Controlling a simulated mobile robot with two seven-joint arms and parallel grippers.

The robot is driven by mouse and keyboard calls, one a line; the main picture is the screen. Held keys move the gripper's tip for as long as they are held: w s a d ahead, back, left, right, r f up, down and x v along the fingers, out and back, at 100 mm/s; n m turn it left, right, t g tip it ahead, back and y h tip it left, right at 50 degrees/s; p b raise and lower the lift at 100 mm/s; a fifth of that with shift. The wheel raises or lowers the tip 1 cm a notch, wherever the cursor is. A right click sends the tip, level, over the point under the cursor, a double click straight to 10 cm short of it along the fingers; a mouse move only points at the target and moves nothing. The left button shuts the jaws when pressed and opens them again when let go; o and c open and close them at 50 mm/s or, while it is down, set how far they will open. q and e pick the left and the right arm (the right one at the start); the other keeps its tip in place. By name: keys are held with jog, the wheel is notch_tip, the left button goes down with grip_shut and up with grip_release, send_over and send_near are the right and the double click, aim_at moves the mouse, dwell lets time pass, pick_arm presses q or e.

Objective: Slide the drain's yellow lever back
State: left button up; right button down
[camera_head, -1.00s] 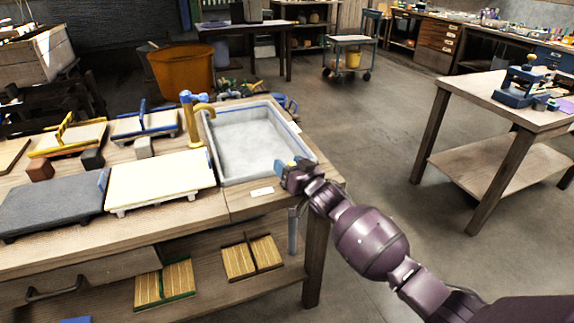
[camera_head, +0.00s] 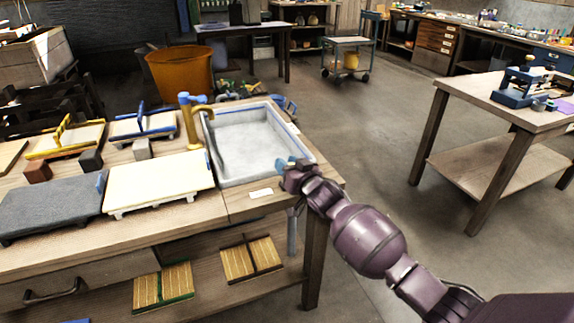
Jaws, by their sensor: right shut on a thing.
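The grey sink basin (camera_head: 245,142) is set in the right end of the wooden bench, with a brass tap at its left side. My right gripper (camera_head: 287,167) is at the basin's near right corner, its arm reaching in from the lower right. It is shut on the drain's yellow lever, which the fingers almost wholly hide. The drain itself cannot be made out, but a grey pipe (camera_head: 291,232) hangs below the bench near that corner. My left gripper is not in view.
A white tag (camera_head: 261,193) lies on the bench just left of the gripper. A cream mould (camera_head: 158,180) and a dark grey mould (camera_head: 50,205) lie further left. The brass tap (camera_head: 190,120) rises beside the basin. The floor to the right is clear up to another table (camera_head: 505,120).

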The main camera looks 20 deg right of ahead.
jog(key=d, duration=0.5)
jog(key=shift+w+d+p, duration=0.1)
jog(key=shift+d+p, duration=0.2)
jog(key=shift+d, duration=0.4)
jog(key=c, duration=0.8)
grip_release()
jog(key=shift+d, duration=0.15)
